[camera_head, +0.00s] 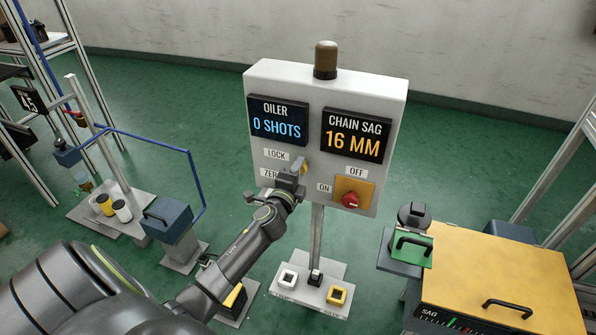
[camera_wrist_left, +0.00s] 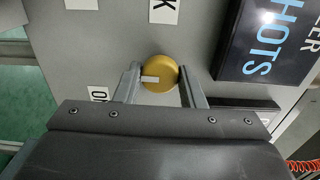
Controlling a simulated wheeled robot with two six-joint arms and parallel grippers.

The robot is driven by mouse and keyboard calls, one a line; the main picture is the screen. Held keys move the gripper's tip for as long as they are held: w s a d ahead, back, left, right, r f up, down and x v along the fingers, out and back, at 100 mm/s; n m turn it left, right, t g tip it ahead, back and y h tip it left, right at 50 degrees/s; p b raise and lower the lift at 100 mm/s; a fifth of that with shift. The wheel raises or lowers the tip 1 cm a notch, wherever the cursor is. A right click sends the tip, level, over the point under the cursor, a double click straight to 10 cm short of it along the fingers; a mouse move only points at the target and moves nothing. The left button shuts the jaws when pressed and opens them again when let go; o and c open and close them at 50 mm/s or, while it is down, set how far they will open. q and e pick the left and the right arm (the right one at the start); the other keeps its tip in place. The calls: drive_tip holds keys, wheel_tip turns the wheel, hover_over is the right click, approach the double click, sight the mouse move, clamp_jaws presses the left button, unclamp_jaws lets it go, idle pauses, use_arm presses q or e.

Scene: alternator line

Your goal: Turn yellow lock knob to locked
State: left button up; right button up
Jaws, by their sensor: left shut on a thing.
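The yellow lock knob (camera_wrist_left: 162,66) is round and sits on the grey panel face, with a white mark running from near its middle to the left in the left wrist view. My left gripper (camera_head: 293,180) is at the panel under the LOCK label (camera_head: 276,154), and its fingers mostly hide the knob in the head view. In the left wrist view its two fingers lie on either side of the knob, shut on it. A label ending in K (camera_wrist_left: 163,10) is above the knob there. My right gripper is not in view.
The control panel (camera_head: 318,82) has OILER and CHAIN SAG screens, and a red knob (camera_head: 350,200) on a yellow plate by ON and OFF labels. Below is a button base (camera_head: 309,291). A yellow-topped bench (camera_head: 497,268) stands right. A blue-lidded box (camera_head: 167,218) stands left.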

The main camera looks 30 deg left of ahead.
use_arm(q)
drive_tip(key=shift+f, duration=0.1)
drive_tip(key=o, duration=1)
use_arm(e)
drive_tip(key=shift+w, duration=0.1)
use_arm(q)
drive_tip(key=shift+s, duration=0.15)
drive_tip(key=shift+v, duration=8.6)
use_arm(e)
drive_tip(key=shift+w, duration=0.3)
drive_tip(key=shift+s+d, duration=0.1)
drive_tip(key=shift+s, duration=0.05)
